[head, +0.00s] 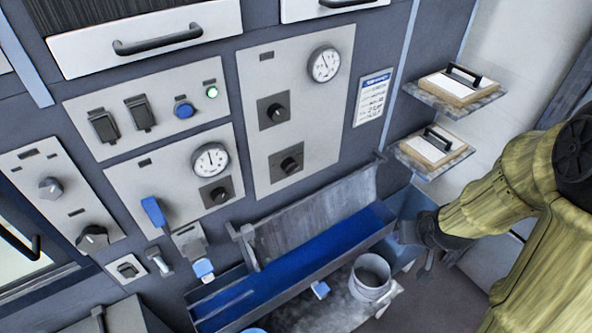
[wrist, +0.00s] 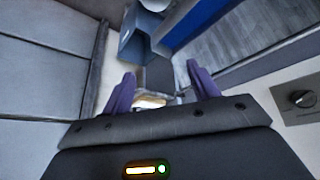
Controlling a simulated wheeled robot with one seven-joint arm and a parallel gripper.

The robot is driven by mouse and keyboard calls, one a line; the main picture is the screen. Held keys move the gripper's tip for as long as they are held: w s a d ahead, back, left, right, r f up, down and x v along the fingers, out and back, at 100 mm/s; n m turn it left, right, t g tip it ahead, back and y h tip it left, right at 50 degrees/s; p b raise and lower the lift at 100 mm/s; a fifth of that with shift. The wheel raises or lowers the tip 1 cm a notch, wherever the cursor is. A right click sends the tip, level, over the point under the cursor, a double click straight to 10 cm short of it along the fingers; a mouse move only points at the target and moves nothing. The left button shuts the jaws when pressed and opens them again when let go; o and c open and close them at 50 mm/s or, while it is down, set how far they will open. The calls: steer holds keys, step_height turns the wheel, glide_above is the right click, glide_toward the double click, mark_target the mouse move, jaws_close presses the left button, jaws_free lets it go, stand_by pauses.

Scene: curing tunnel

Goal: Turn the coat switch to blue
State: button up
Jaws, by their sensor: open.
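The wall panels carry several dials and switches, and I cannot read which one is the coat switch. Two dark rotary knobs (head: 276,111) sit one above the other under a gauge on the right panel. A third dark knob (head: 217,193) sits beside another gauge on the middle panel, which also has a blue lever (head: 153,211). The left panel has a grey knob (head: 50,187) and a dark knob (head: 92,237). One dark knob also shows in the wrist view (wrist: 302,98). My gripper (wrist: 160,72) is open and empty, low at the right and apart from the panels.
A blue-lined trough (head: 290,265) with a grey metal wall runs below the panels. A metal pot (head: 371,277) stands at its front. Two small shelves (head: 433,157) with handled boards stick out at right. A blue button (head: 184,108) and green lamp (head: 212,91) sit on the upper panel.

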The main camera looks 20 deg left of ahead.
steer(key=w+a+f+n+t+y+p, duration=0.1)
steer(key=w+a+f+n+t+y, duration=0.2)
steer(key=w+a+y, duration=0.45)
steer(key=s+a+r+t+y, duration=0.1)
steer(key=s+a+y, duration=0.1)
steer(key=a, duration=0.3)
steer(key=s+a+r+m+t+y+p, duration=0.1)
steer(key=s+a+y, duration=0.2)
steer(key=a+y, duration=0.1)
steer(key=shift+s+a+r+y, duration=0.15)
steer(key=shift+a+r+y, duration=0.2)
steer(key=shift+a, duration=0.25)
steer(key=shift+f, duration=0.1)
steer(key=b+x, duration=0.2)
steer(key=b, duration=0.5)
steer(key=shift+w+a+f, duration=0.15)
steer(key=shift+w+a, duration=0.05)
steer(key=shift+a, duration=0.05)
steer(key=shift+a+b, duration=0.1)
steer(key=shift+b, duration=0.35)
